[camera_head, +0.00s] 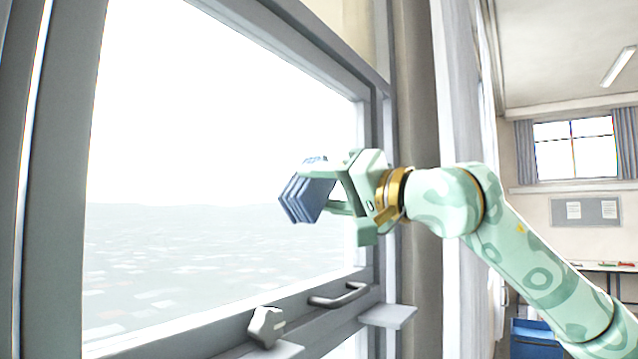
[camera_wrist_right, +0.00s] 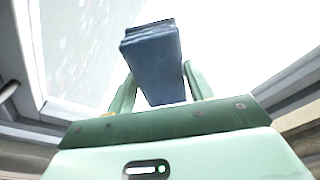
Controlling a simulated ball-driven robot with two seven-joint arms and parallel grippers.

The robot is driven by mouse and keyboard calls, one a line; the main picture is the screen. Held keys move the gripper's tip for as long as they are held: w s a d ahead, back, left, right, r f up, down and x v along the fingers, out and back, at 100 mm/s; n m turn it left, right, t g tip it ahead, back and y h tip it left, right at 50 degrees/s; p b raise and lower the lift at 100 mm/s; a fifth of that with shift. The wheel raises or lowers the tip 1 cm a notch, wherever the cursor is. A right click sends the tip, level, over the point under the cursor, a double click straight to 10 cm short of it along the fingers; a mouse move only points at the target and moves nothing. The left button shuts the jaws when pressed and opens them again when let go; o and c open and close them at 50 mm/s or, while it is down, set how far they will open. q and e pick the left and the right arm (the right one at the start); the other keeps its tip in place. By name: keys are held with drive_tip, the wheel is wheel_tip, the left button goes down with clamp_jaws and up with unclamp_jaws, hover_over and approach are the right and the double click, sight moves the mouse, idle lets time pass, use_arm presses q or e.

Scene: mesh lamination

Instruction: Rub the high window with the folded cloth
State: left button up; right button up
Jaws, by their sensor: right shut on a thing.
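The folded cloth (camera_head: 304,198) is a blue, layered pad. My right gripper (camera_head: 328,190) is shut on it and holds it in front of the window pane (camera_head: 200,130), right of the pane's middle. In the right wrist view the cloth (camera_wrist_right: 153,65) sits between the two green fingers (camera_wrist_right: 157,90) and sticks out beyond them. I cannot tell whether the cloth touches the glass. The window has a grey frame, and the pane is bright, with a hazy town below. My left gripper is not in view.
A grey handle (camera_head: 340,296) and a latch (camera_head: 266,326) stick out from the lower window rail. A small ledge (camera_head: 388,315) juts out at the right. A pale curtain (camera_head: 462,150) hangs right of the frame. A blue container (camera_head: 535,338) stands farther back.

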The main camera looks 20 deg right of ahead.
sight(334, 190)
drive_tip(key=shift+w+d+r+p, duration=0.15)
drive_tip(key=shift+w+d+p, duration=0.6)
drive_tip(key=shift+d, duration=0.2)
drive_tip(key=shift+w+d, duration=0.35)
drive_tip(key=shift+d, duration=0.1)
drive_tip(key=shift+s+a+f+b, duration=0.25)
drive_tip(key=shift+s+a+b, duration=0.25)
drive_tip(key=shift+s+a, duration=0.3)
drive_tip(key=shift+s+a+r+b, duration=0.1)
drive_tip(key=shift+s+a+b, duration=0.4)
drive_tip(key=shift+a, duration=0.3)
drive_tip(key=shift+s+a+f+b, duration=0.1)
drive_tip(key=shift+s+a+b, duration=0.15)
drive_tip(key=shift+s+a, duration=0.45)
drive_tip(key=shift+s+a+r+b, duration=0.1)
drive_tip(key=shift+s+a+b, duration=0.35)
drive_tip(key=shift+a, duration=0.4)
drive_tip(key=shift+s+a+b, duration=0.3)
drive_tip(key=shift+s+a, duration=0.1)
drive_tip(key=shift+a, duration=0.1)
drive_tip(key=shift+s+a+b, duration=0.35)
drive_tip(key=shift+s+a, duration=0.3)
drive_tip(key=shift+a, duration=0.2)
drive_tip(key=shift+d, duration=0.1)
